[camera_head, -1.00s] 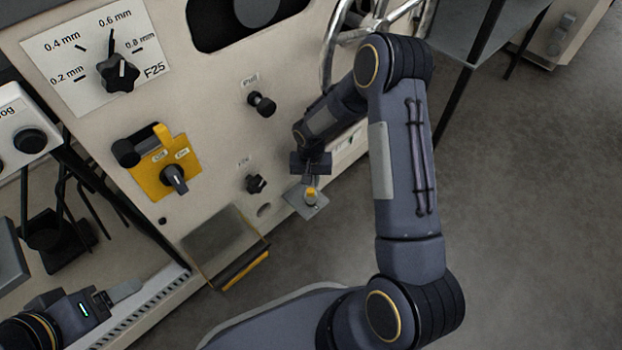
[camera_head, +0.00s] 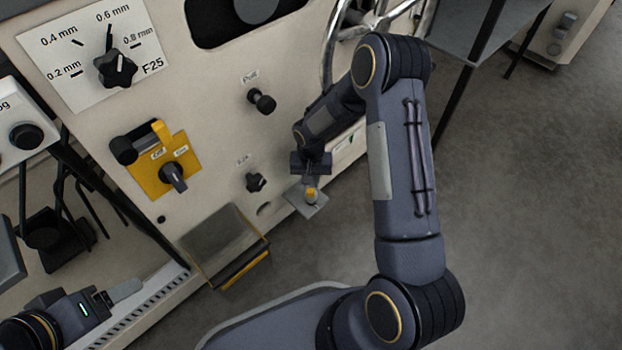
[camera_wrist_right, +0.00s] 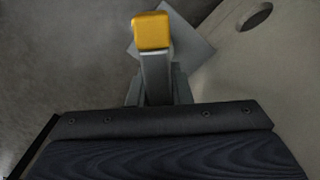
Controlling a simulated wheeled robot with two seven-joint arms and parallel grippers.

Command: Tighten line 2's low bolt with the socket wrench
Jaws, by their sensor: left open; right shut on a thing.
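My right gripper (camera_head: 311,172) is low at the front of the cream machine panel (camera_head: 215,110). It is shut on a grey tool with a yellow-orange end, which I take as the socket wrench (camera_wrist_right: 152,33); its end also shows in the head view (camera_head: 311,194). In the right wrist view the grey shank runs out from between the fingers (camera_wrist_right: 157,92). The wrench end is in front of a small grey plate (camera_wrist_right: 194,42); I cannot tell whether they touch. No bolt can be made out there. My left gripper (camera_head: 114,297) is open and empty at the lower left.
The panel carries a thickness dial (camera_head: 115,69), a yellow switch plate (camera_head: 180,150), a Pull knob (camera_head: 262,102) and a small black knob (camera_head: 256,182). A yellow-edged flap (camera_head: 222,240) juts out left of the right gripper. A handwheel (camera_head: 328,60) is above.

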